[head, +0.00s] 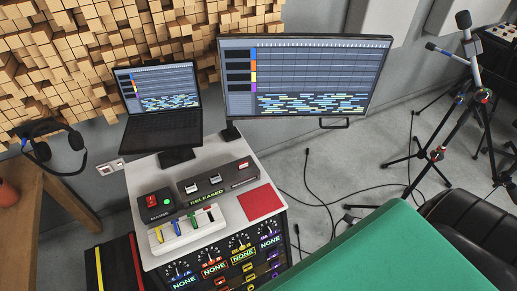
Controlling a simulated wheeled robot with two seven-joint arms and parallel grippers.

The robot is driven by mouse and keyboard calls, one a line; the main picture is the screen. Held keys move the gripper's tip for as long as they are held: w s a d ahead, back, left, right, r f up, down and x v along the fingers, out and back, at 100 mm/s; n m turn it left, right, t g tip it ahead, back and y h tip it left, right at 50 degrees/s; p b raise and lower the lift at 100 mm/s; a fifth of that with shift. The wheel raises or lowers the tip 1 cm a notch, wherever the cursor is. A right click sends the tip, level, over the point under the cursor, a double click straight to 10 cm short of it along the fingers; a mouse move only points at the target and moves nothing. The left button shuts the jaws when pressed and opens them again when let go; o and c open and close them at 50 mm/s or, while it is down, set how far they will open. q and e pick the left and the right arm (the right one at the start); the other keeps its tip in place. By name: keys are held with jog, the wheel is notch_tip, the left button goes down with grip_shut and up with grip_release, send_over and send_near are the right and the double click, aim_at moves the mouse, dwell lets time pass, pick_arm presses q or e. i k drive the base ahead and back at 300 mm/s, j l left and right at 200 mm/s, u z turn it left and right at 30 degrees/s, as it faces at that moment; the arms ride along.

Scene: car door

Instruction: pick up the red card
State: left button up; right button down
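The red card (261,203) lies flat on the light top of a desk unit (236,151), near its right front corner. It sits right of the white slider panel and in front of the dark switch box. Nothing covers it. Neither of my grippers shows in the head view.
On the unit stand a laptop (162,110), a large monitor (300,80), a dark switch box (216,180), a small box with a red switch (156,204) and a slider panel (188,231). A green surface (400,255) fills the lower right. Microphone stands (435,153) and cables lie beyond.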

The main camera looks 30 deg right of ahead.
aim_at(241, 166)
jog(key=z, duration=0.8)
